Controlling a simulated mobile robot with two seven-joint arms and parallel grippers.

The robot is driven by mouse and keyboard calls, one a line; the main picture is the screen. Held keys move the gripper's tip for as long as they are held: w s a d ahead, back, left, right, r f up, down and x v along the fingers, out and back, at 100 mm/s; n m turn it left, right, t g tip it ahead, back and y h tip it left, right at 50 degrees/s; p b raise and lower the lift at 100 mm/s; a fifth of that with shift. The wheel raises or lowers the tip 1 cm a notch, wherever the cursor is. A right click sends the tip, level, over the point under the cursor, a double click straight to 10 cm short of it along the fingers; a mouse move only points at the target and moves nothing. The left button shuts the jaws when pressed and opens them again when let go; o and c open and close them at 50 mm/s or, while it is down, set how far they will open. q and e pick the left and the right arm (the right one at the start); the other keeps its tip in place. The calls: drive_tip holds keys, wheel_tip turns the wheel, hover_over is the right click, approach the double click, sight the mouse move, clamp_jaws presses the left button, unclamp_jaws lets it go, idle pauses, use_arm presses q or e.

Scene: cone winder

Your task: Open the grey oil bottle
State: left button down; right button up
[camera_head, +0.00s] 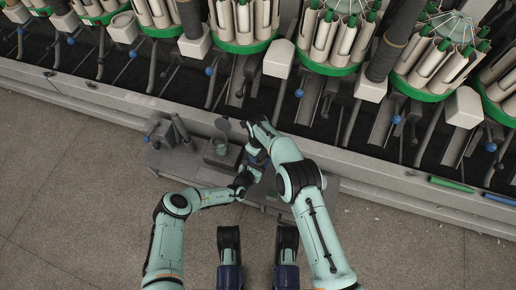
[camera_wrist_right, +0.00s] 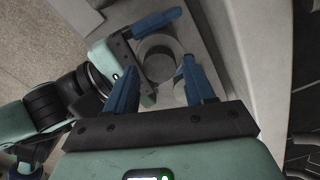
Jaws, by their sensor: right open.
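The grey oil bottle (camera_wrist_right: 162,52) shows from above in the right wrist view as a round grey shape with a darker round top. My right gripper (camera_wrist_right: 160,66) is open, with its blue fingers on either side of the bottle's top in that view. My left gripper (camera_wrist_right: 112,66) comes in from the left there, with a blue finger (camera_wrist_right: 157,22) along the bottle's far side; it appears closed around the body. Its other finger is mostly hidden. In the head view both grippers meet over the cart, the right one (camera_head: 252,156) above the left (camera_head: 244,180), and they hide the bottle.
A grey cart (camera_head: 170,160) with a square holder (camera_head: 222,151) and upright posts stands against the machine's long ledge (camera_head: 390,172). Green-rimmed carousels of cones (camera_head: 335,40) line the back. Two pens or rods, green (camera_head: 451,185) and blue (camera_head: 499,199), lie at right. Floor is clear at left.

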drive_tip(key=shift+f, duration=0.75)
